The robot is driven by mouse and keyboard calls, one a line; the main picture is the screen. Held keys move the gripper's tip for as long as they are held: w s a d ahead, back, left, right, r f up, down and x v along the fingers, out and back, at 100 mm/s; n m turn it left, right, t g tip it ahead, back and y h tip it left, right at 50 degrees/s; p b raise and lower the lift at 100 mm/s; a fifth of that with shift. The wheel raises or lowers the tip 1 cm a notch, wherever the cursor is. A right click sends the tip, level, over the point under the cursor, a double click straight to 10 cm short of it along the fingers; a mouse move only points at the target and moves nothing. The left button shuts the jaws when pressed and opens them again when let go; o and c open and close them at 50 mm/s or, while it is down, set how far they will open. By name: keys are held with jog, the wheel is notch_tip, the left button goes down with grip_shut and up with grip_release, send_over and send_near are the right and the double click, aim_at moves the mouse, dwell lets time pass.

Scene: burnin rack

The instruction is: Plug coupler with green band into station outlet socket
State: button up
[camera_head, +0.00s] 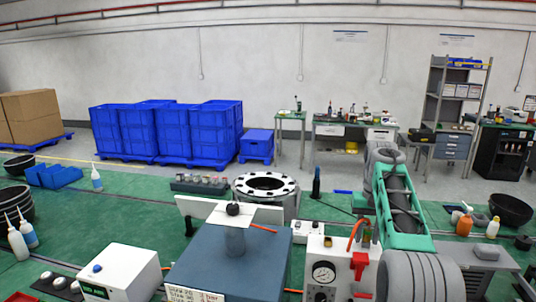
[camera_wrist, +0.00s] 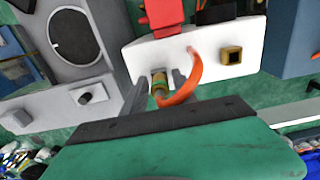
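The coupler (camera_wrist: 160,88), yellowish with a green band, shows in the wrist view with an orange hose (camera_wrist: 187,88) curving from it. My gripper (camera_wrist: 163,86) has its grey fingers on both sides of the coupler, apart, with small gaps seeming to show. Contact is hard to judge. The white station (camera_wrist: 205,60) lies beyond the fingers. A square brass socket (camera_wrist: 231,56) is on its face, right of the coupler. In the head view the station (camera_head: 319,257) stands at lower centre, with the orange hose (camera_head: 353,232) arching at its right side.
The station carries a gauge (camera_head: 323,272) and a red valve handle (camera_head: 359,264). A blue-grey block (camera_head: 225,265) stands to its left, and a white box (camera_head: 120,272) with a display further left. A round flange (camera_head: 265,187) lies behind. Blue crates (camera_head: 170,130) line the wall.

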grip_shut()
dwell(0.9)
jog(key=o, duration=0.9)
grip_release()
